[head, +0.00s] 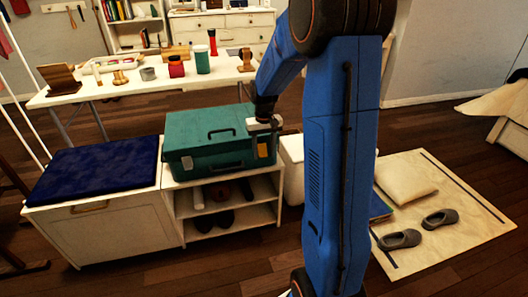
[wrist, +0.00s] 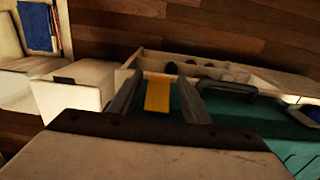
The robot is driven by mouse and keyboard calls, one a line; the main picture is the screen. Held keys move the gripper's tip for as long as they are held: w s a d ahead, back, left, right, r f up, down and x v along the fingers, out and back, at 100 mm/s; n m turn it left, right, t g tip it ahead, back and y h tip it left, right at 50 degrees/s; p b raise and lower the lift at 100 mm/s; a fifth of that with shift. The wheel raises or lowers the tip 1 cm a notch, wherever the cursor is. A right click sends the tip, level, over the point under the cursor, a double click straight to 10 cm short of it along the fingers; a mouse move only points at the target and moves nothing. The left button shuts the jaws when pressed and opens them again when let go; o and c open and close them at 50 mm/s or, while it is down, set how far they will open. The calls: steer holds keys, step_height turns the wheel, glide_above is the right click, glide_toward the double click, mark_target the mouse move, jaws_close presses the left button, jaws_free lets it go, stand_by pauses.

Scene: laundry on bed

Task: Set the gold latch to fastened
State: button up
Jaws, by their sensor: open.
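A closed teal case (head: 205,135) with a dark handle lies on a low white shelf unit. The gold latch (head: 262,149) is a small orange-yellow tab on the right part of the case's front side. My gripper (head: 265,124) is over the case's right end, just above the latch. In the wrist view my gripper (wrist: 158,84) is open, with its two fingers on either side of the gold latch (wrist: 158,95) in the picture. I cannot tell whether the fingers touch the latch, or how it is set.
A pale second latch (head: 186,163) is at the front left of the case. The case's handle (wrist: 228,89) is right of my fingers. A cabinet with a blue cushion (head: 95,168) adjoins on the left. A mat with slippers (head: 440,218) lies to the right.

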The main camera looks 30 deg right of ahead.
steer(key=c, duration=0.9)
steer(key=shift+c, duration=0.2)
steer(key=shift+f, duration=0.1)
steer(key=shift+f+t+h, duration=0.2)
steer(key=shift+f+t, duration=0.05)
steer(key=shift+t, duration=0.5)
steer(key=shift+f+t+h, duration=0.2)
steer(key=shift+f+t, duration=0.05)
steer(key=shift+t, duration=0.5)
steer(key=shift+w+d+f+t+h, duration=0.1)
steer(key=shift+w+f+t+h, duration=0.15)
steer(key=shift+t, duration=0.5)
steer(key=shift+w+d+f+t+h, duration=0.15)
steer(key=shift+t+h, duration=0.1)
steer(key=shift+t, duration=0.5)
steer(key=shift+a, duration=0.1)
